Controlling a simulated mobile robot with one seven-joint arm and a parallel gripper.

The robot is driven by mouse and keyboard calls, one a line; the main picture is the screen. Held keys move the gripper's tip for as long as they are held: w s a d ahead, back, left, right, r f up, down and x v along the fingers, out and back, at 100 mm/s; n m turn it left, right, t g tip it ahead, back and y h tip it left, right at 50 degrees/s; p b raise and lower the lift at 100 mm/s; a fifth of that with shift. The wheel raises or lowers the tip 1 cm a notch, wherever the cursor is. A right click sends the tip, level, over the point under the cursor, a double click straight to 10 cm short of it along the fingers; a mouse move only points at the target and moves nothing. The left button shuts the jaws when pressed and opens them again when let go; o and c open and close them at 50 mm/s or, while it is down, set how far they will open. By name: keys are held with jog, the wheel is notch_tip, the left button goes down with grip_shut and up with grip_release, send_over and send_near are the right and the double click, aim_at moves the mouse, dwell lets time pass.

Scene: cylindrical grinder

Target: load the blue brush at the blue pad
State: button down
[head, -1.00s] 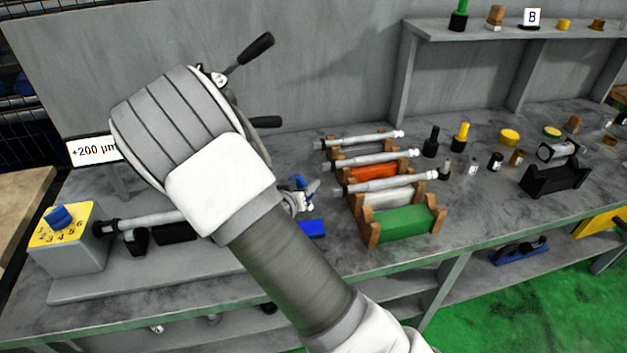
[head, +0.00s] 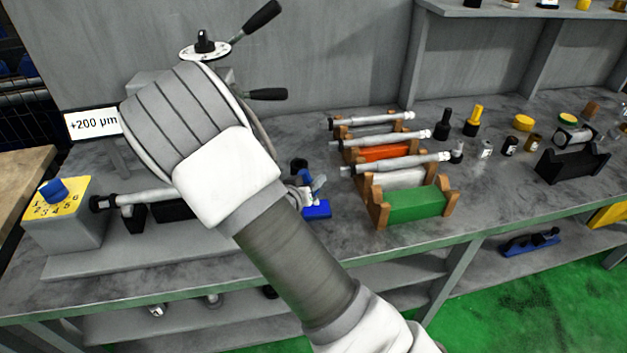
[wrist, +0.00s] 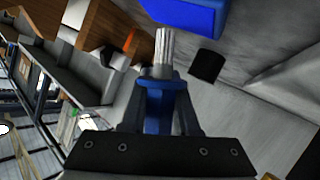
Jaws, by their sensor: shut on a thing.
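The blue pad (head: 317,210) lies on the bench just left of the green rack, and my arm hides part of the area around it. In the wrist view a blue block that looks like this pad (wrist: 190,14) fills the top middle. My gripper (wrist: 160,112) is shut on the blue brush (wrist: 163,102), whose pale ribbed tip points toward the block. The tip appears just short of the block in the picture; I cannot tell contact or height. In the head view my gripper (head: 309,189) is partly hidden beside the pad.
Grey shafts rest on coloured racks (head: 415,205) right of the pad. A grinder with levers (head: 265,95) stands behind my arm, and a yellow dial box (head: 60,210) is at left. Bottles and caps (head: 473,120) stand farther right.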

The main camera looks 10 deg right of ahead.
jog(key=shift+f+b, duration=0.3)
jog(key=shift+f, duration=0.4)
dwell(1.9)
notch_tip(320, 180, up, 7)
jog(key=p, duration=0.6)
jog(key=shift+p, duration=0.3)
jog(key=shift+r, duration=0.1)
dwell(0.4)
